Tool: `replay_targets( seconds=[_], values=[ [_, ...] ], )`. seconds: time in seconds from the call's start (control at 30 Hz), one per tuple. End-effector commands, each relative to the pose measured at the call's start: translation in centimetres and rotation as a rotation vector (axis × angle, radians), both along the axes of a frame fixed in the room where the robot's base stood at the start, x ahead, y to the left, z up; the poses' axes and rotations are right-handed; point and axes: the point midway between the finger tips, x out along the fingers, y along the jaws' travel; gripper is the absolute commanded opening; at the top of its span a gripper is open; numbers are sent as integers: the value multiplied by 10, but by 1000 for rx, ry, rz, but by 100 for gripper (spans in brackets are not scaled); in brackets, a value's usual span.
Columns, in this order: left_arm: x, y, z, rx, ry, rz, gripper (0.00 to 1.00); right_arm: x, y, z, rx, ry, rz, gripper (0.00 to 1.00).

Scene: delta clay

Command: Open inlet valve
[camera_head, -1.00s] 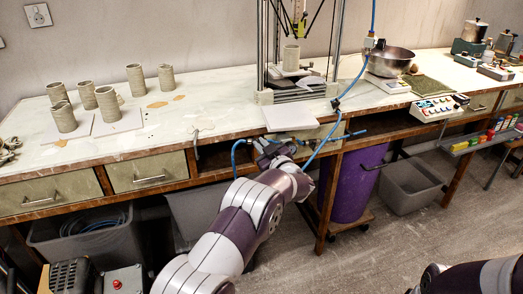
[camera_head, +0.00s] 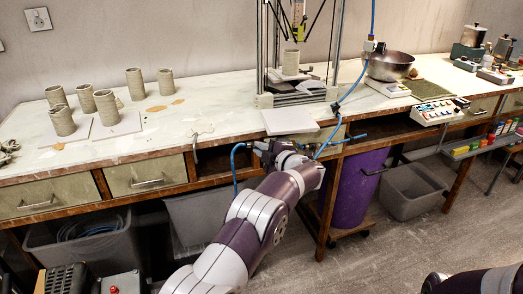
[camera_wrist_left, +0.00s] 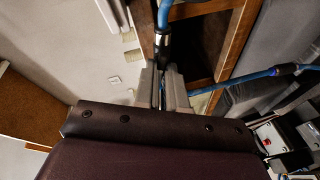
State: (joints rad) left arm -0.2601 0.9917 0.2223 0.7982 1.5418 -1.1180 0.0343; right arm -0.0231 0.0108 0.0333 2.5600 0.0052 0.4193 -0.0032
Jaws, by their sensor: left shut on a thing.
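My left gripper (camera_head: 264,149) is at the bench's front edge, below the white plate by the printer frame. In the left wrist view its two pale fingers (camera_wrist_left: 163,88) are shut on a dark, narrow part under a black fitting (camera_wrist_left: 162,45). A blue hose (camera_wrist_left: 177,12) runs up from that fitting. This looks like the inlet valve, but its handle is mostly hidden between the fingers, so its angle cannot be told. My right gripper is out of view; only a bit of that arm shows at the lower right.
A second blue hose (camera_wrist_left: 255,77) runs close to the fingers' right. A purple bin (camera_head: 358,190) stands under the bench, right of my left arm. Several clay cylinders (camera_head: 105,106) stand on the bench at left. A printer frame (camera_head: 262,50) stands behind the gripper.

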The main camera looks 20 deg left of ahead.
Motion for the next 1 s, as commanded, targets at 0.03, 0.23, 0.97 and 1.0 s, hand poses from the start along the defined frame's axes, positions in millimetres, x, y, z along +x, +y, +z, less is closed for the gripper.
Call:
replay_targets(
  seconds=[0.03,0.23,0.97,1.0],
  values=[
    [0,0,-1,-21,-13,6,0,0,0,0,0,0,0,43],
    [0,0,-2,-88,-62,28,0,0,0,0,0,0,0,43],
    [0,0,-2,-130,-93,42,26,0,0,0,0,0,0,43],
    [0,0,-2,-129,-94,42,36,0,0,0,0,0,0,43]
  ],
)
